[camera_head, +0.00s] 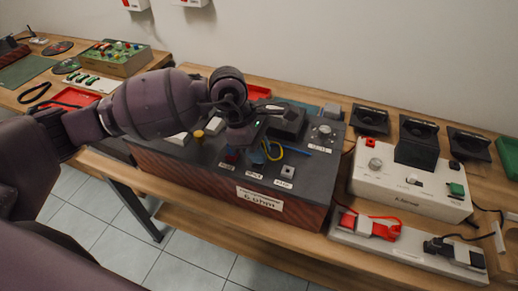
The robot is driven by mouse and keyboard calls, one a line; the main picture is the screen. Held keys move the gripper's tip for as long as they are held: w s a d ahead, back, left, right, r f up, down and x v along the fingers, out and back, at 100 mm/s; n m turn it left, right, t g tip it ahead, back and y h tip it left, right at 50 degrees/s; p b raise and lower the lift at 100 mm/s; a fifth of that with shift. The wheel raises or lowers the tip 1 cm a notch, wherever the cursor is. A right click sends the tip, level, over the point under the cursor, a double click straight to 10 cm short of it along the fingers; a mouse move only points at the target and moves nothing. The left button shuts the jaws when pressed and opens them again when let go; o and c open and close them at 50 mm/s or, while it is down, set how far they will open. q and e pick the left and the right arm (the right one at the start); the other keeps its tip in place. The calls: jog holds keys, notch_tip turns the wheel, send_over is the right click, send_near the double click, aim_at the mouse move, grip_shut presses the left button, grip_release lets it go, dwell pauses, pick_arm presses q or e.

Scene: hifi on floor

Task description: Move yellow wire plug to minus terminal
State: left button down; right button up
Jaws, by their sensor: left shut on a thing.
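A dark box with brick-red sides (232,197) stands on the wooden bench, with terminals and small labels on its grey top. A short yellow wire (273,152) makes a loop on its top, beside my left gripper (250,137). The gripper is low over the top and shut on the wire's plug, which its fingers mostly hide. A red terminal (232,156) and a blue terminal (257,157) stand just in front of it. The minus mark is too small to read. My right gripper is not in view.
A white device (410,186) with a black block stands to the right, behind a white strip with a red plug (370,225). A black block (287,123) and a blue wire lie close right of the gripper.

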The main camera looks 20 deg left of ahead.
pick_arm(q)
jog(key=shift+f, duration=0.1)
dwell(0.6)
jog(key=shift+f, duration=0.1)
dwell(1.0)
dwell(0.4)
jog(key=c, duration=1)
grip_release()
